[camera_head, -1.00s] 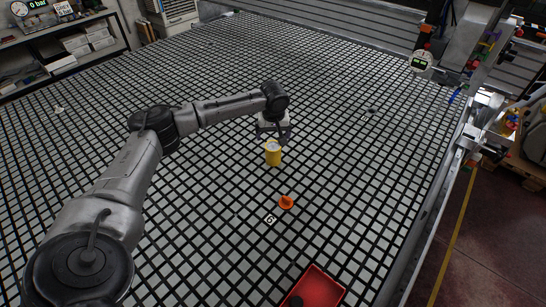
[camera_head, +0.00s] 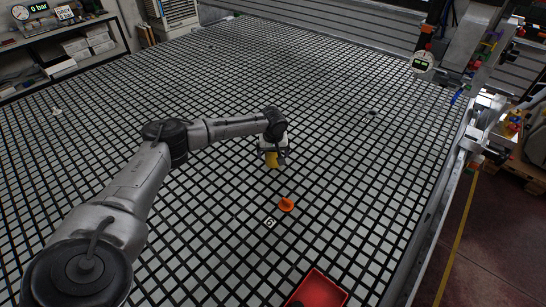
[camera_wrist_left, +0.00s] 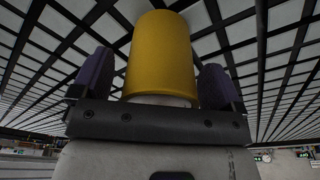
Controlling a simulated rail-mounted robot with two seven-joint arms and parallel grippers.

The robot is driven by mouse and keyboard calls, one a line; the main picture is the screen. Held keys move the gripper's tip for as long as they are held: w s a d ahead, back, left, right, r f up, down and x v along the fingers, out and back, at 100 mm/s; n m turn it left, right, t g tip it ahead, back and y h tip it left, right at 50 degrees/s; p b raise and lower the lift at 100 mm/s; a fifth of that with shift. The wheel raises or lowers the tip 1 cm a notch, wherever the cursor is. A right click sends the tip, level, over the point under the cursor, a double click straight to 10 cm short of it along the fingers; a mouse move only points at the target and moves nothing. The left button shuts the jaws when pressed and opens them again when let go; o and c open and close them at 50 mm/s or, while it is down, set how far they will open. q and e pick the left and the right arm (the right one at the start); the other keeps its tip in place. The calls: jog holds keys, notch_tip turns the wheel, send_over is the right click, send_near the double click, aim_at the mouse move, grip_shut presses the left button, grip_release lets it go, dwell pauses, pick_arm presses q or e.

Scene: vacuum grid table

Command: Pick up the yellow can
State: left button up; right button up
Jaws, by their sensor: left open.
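The yellow can (camera_head: 272,160) stands on the grid table (camera_head: 200,215) and is partly hidden by my left gripper (camera_head: 274,158) in the head view. In the left wrist view the can (camera_wrist_left: 160,55) stands between the two dark fingers of the left gripper (camera_wrist_left: 158,85). A gap shows beside the can on the left, and the right finger is close to it. The gripper is open around the can. My right gripper is not in view.
An orange object (camera_head: 286,204) and a small white marker with a number (camera_head: 270,223) lie in front of the can. A red bin (camera_head: 318,290) is at the bottom edge. The table around the can is mostly clear.

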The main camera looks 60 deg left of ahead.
pick_arm(q)
jog(key=shift+f, duration=0.1)
jog(key=c, duration=1.1)
